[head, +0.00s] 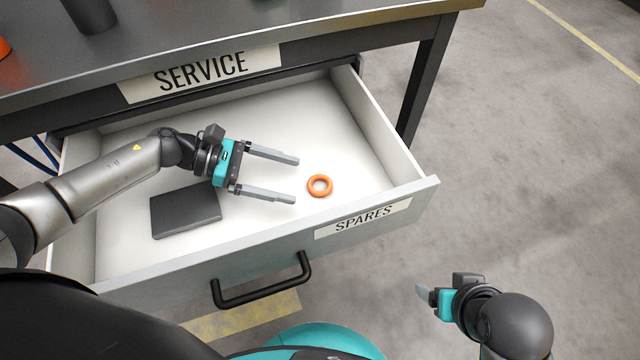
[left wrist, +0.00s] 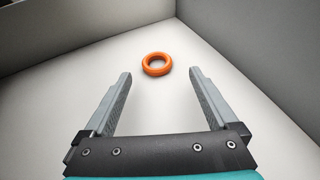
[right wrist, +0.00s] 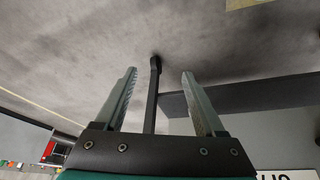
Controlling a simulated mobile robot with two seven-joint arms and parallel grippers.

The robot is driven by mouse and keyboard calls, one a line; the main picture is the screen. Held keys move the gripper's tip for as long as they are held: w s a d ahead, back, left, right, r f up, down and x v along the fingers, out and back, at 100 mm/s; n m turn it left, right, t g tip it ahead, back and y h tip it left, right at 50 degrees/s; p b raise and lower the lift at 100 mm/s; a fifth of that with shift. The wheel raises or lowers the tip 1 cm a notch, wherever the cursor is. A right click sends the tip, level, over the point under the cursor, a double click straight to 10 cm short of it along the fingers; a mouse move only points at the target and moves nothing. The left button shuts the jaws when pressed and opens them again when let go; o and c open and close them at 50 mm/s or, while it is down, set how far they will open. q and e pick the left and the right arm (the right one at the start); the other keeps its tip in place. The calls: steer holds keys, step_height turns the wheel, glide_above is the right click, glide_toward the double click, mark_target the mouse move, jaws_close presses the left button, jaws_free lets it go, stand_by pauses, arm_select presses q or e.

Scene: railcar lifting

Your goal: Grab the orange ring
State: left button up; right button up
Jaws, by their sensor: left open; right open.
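The orange ring (head: 320,186) lies flat on the white floor of the open drawer, near its front right part. It also shows in the left wrist view (left wrist: 157,64), ahead of the fingertips and roughly between their lines. My left gripper (head: 297,180) is open and empty inside the drawer, its fingers pointing right toward the ring, with a small gap to it. In the left wrist view its fingers (left wrist: 160,76) stand wide apart. My right gripper (head: 420,291) is outside the drawer at the lower right. In the right wrist view it is open and empty (right wrist: 160,72).
The drawer (head: 427,187) is pulled out under a bench (head: 330,27) marked SERVICE. A dark flat block (head: 185,211) lies in the drawer below my left arm. The drawer's front has a black handle (head: 262,292) and a SPARES label (head: 363,219). Drawer walls bound the ring's right and front.

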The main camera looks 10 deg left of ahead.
mark_target(319, 184)
arm_select(q)
steer(key=x, duration=0.1)
steer(key=b+x, duration=0.1)
steer(key=x, duration=0.1)
steer(key=shift+w+d+f, duration=0.15)
steer(key=shift+w+d, duration=0.1)
steer(key=shift+w, duration=0.05)
steer(key=shift+w+d+f, duration=0.15)
steer(key=shift+d, duration=0.4)
arm_select(e)
steer(key=shift+w+a+r+t+y, duration=0.4)
steer(key=shift+w+a+r+t, duration=0.05)
steer(key=shift+w+a+t, duration=0.35)
arm_select(q)
steer(key=c, duration=1.4)
